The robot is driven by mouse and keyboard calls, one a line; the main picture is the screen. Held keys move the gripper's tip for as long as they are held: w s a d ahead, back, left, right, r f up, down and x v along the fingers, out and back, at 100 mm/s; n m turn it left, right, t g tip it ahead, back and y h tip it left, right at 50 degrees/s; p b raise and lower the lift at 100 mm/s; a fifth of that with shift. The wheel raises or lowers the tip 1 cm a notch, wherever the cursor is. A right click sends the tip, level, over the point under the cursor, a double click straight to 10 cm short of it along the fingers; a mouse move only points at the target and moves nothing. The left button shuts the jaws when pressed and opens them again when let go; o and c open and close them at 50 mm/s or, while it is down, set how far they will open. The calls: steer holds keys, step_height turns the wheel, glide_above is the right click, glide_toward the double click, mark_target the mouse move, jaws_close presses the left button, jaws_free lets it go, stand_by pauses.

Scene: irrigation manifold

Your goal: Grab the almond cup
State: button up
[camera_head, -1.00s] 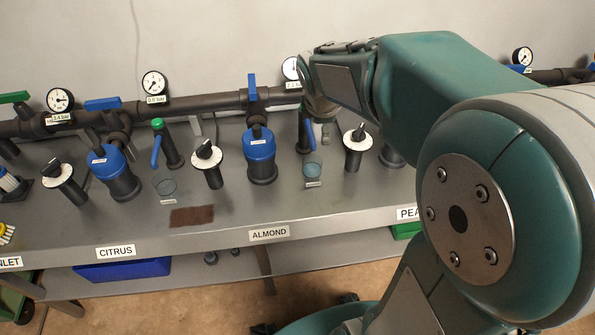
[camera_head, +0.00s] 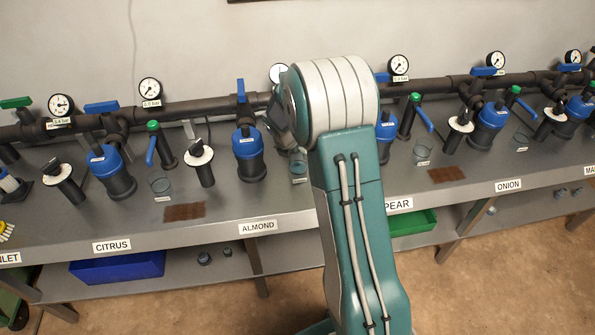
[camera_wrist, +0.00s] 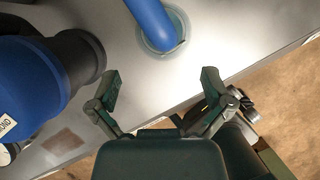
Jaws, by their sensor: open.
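The almond cup (camera_head: 299,170) is a small clear bluish cup with a white tag, on the grey bench above the ALMOND label (camera_head: 257,226). My arm partly covers it in the head view. In the wrist view a clear round cup (camera_wrist: 183,30) shows at the top centre, partly covered by a blue tap handle (camera_wrist: 150,18). My gripper (camera_wrist: 160,85) is open and empty, its two fingers spread apart just below the cup in that picture. The cup is not between the fingertips. In the head view my arm hides the fingers.
A blue-topped filter (camera_head: 250,152) stands left of the cup; it looms at the left of the wrist view (camera_wrist: 35,85). A black-knobbed white dial (camera_head: 199,157) and a similar cup (camera_head: 161,187) stand further left. A brown patch (camera_head: 185,212) lies near the bench's front edge.

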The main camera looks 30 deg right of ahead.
mark_target(297, 160)
steer(key=x, duration=0.5)
steer(key=shift+w+d+f, duration=0.1)
steer(key=shift+d+f, duration=0.2)
steer(key=shift+c, duration=0.3)
steer(key=c, duration=0.8)
